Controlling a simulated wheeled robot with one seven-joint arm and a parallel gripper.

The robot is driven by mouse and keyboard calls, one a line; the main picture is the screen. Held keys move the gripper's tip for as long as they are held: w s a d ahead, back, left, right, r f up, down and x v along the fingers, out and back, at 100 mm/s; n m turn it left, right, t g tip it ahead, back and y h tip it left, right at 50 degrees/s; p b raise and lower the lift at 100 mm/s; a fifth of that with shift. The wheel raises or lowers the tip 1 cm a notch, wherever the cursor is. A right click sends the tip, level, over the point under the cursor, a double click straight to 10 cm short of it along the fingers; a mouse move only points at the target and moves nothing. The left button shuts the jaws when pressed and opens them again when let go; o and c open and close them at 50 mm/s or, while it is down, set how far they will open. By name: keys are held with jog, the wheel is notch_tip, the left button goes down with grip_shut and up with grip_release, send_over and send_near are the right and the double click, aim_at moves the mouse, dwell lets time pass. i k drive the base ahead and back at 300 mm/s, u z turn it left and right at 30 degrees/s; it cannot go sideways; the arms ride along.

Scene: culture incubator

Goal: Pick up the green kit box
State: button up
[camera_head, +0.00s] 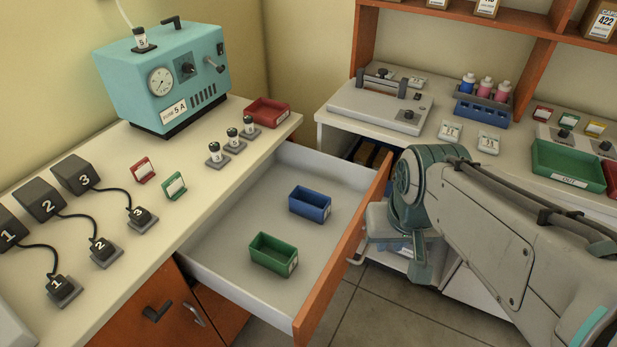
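A small open green box (273,254) with a white label on its end sits in the pulled-out drawer, near the drawer's front-left part. It looks empty. The drawer (238,225) has a white inside and an orange front. My gripper (371,240) is just outside the drawer front, close to the drawer handle (355,261), and apart from the green box. Its fingers are small and partly hidden by my arm, so I cannot tell if they are open or touching the handle.
A blue box (310,203) sits behind the green one in the drawer. Bare drawer floor surrounds both boxes.

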aim_at(280, 257)
jog(key=k, duration=0.5)
jog(key=z, duration=1.25)
jog(key=i, duration=1.45)
jog(key=u, duration=3.2)
jog(key=i, duration=0.5)
jog(key=u, duration=0.05)
